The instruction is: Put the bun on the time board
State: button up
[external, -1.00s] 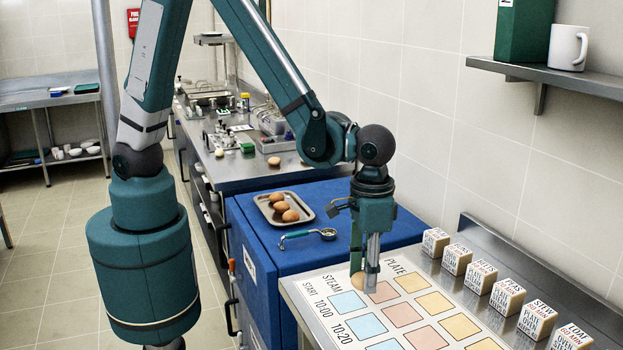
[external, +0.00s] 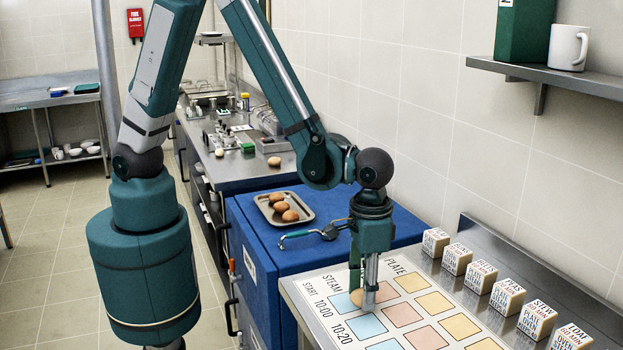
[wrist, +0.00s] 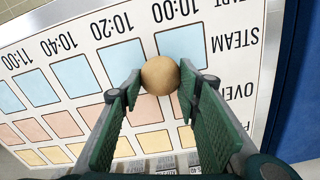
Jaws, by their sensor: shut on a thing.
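The bun (external: 357,297) is a small round tan ball held between my gripper's fingertips (external: 364,300). In the wrist view the bun (wrist: 160,75) sits between the two green finger pads (wrist: 160,88), which are shut on it. The time board (external: 409,288) is a white printed sheet with rows of blue, pink and yellow squares, marked STEAM, OVEN and PLATE with times. The bun is over the blue STEAM column, appearing between the 10:00 and 10:20 squares. It is low over the board; I cannot tell whether it touches.
Several labelled cubes (external: 507,298) stand along the board's right side. A shelf (external: 570,76) with a white mug (external: 568,47) hangs at upper right.

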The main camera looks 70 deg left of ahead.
jog(key=shift+f, duration=1)
jog(key=shift+f, duration=0.2)
jog(key=o, duration=0.9)
jog(key=shift+c, duration=0.2)
jog(key=shift+r, duration=0.25)
notch_tip(320, 180, up, 12)
jog(key=shift+p, duration=0.35)
jog(key=shift+a, duration=0.15)
